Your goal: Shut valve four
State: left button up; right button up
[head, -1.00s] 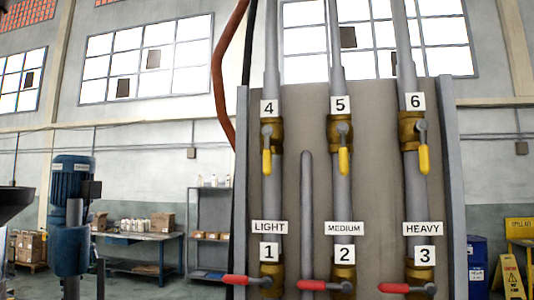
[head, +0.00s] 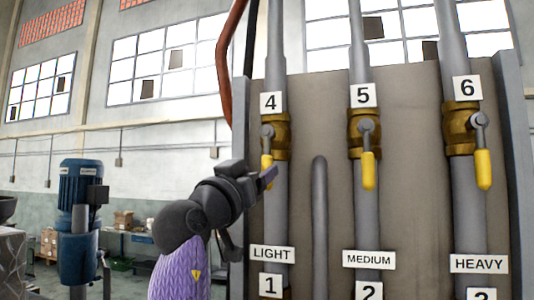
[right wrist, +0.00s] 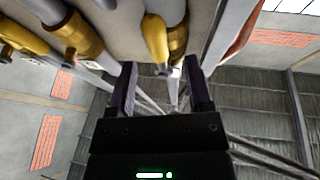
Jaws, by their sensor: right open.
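Valve four is a brass valve (head: 281,134) on the left pipe under the "4" label (head: 271,102). Its yellow handle (head: 266,163) hangs down along the pipe, its lower part partly hidden by my gripper. My right gripper (head: 262,183) comes up from below at the left of this handle. In the right wrist view, the two dark fingers (right wrist: 161,90) are spread apart and nothing is between their tips. A yellow handle (right wrist: 155,38), which looks like valve four's, lies just beyond them. My left gripper is not in view.
Valve five (head: 364,132) and valve six (head: 462,130) stand to the right, their yellow handles pointing down. A short grey pipe (head: 319,215) rises between the left and middle pipes. A reddish-brown hose (head: 223,70) runs by the panel's left edge. A blue motor (head: 80,220) stands at left.

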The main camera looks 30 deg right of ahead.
aim_at(267, 158)
jog(key=x, duration=0.1)
jog(key=p+x, duration=0.1)
jog(key=x, duration=0.2)
jog(key=shift+w+d+f, duration=0.1)
jog(key=shift+d+f, duration=0.1)
jog(key=shift+d, duration=0.1)
jog(key=shift+a, duration=0.2)
jog(key=shift+d, duration=0.15)
jog(key=c, duration=0.3)
grip_shut()
dwell(0.4)
